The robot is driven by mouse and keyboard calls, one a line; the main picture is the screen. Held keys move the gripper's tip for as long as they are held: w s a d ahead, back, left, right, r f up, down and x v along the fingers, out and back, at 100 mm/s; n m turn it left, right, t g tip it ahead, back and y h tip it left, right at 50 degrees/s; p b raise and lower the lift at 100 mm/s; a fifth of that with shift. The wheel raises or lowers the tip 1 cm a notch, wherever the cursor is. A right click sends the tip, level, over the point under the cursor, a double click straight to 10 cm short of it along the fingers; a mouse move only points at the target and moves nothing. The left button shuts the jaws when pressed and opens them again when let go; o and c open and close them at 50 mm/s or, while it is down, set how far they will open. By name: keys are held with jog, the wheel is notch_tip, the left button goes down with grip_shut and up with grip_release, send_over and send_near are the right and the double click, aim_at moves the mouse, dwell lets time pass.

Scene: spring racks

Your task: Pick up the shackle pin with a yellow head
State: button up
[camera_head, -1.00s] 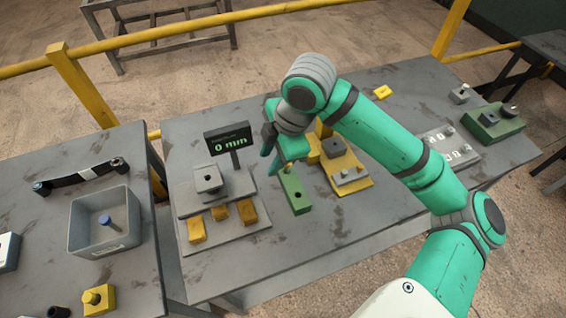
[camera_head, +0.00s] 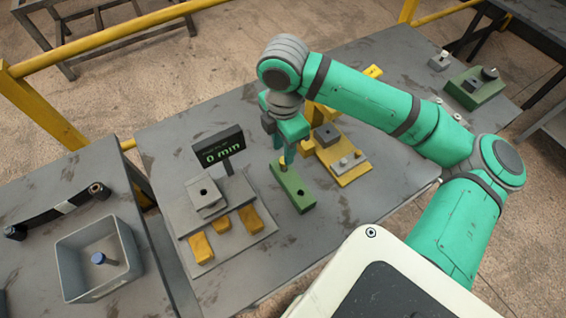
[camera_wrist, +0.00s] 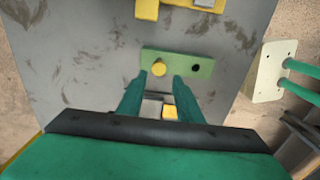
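The shackle pin with a yellow head (camera_wrist: 159,67) stands in one end of a green block (camera_wrist: 178,63) on the table. The block's other end has an empty dark hole. The block also shows in the head view (camera_head: 298,194), with the pin mostly hidden behind my fingers there. My gripper (camera_wrist: 161,76) is open. Its two green fingertips sit on either side of the yellow head in the wrist view, with a gap to it. In the head view my gripper (camera_head: 285,152) points down over the pin's end of the block. How far the fingertips are above the head is hard to tell.
A grey stand with a "0 mm" display (camera_head: 218,146) and yellow blocks is to the left. A yellow fixture (camera_head: 355,170) stands close on the right. A grey bin (camera_head: 127,246) holding a blue-headed pin is on the left table. A green fixture (camera_head: 480,92) is far right.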

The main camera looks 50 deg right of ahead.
aim_at(284, 168)
jog(key=f, duration=0.5)
jog(key=shift+w+d+f, duration=0.1)
jog(key=shift+d+f, duration=0.05)
jog(key=shift+d, duration=0.1)
jog(key=shift+f, duration=0.55)
jog(key=c, duration=0.7)
